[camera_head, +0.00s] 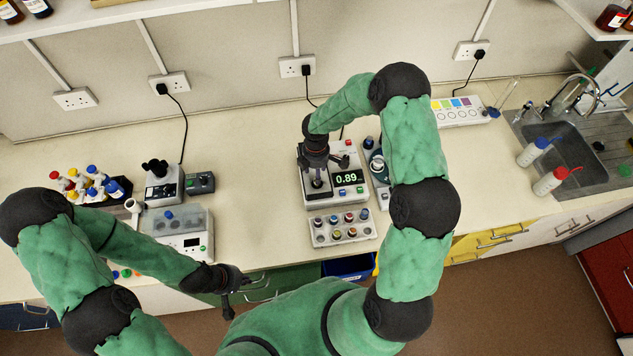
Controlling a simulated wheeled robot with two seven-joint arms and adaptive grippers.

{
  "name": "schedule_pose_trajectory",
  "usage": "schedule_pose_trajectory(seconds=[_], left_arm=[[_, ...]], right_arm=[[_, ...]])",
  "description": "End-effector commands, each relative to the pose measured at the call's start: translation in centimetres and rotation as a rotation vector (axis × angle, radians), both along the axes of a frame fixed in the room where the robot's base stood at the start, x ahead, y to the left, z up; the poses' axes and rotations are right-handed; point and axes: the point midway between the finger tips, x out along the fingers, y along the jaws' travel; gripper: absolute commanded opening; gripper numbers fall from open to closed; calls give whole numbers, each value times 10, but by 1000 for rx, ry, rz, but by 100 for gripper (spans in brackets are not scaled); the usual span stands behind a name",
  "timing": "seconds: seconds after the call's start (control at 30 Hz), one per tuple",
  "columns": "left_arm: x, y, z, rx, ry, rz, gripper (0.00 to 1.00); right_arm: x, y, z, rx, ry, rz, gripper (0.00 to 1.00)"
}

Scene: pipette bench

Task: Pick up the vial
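Several small vials with coloured caps (349,217) stand in a pale rack (343,241) in front of the balance. Which one is the task's vial I cannot tell. My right gripper (320,166) points down over the left part of the balance (347,195), behind the rack. It is seen from above, and whether it holds anything is hidden. A small dark item shows at the balance pan just below it. My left gripper (238,297) is at the bench's front edge, left of the rack. Its fingers are spread and nothing shows between them.
The balance display (347,178) reads 0.89. Left are a boxy instrument with a clear lid (178,220), a dark-topped device (163,185) and a group of coloured-cap bottles (92,185). A sink (570,150) and wash bottles (545,184) are right.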

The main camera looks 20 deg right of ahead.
Motion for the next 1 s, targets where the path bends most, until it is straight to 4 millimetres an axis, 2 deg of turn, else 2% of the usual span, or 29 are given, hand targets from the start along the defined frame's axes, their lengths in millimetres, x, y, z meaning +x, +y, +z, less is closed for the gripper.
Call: schedule_pose_trajectory(seconds=[0.1,0.27,0.6,0.97,1.0], left_arm=[[0,0,1,0,-1,0,0],[1,0,3,0,-1,0,0],[1,0,14,0,-2,1,0],[1,0,15,0,-1,0,0],[1,0,15,0,-1,0,0]], right_arm=[[0,0,-11,0,0,0,52],[0,-1,-19,1,0,-1,52],[1,-5,-59,1,1,0,52],[1,-6,-67,0,-2,-1,52],[1,-6,-67,0,-2,-1,40]])
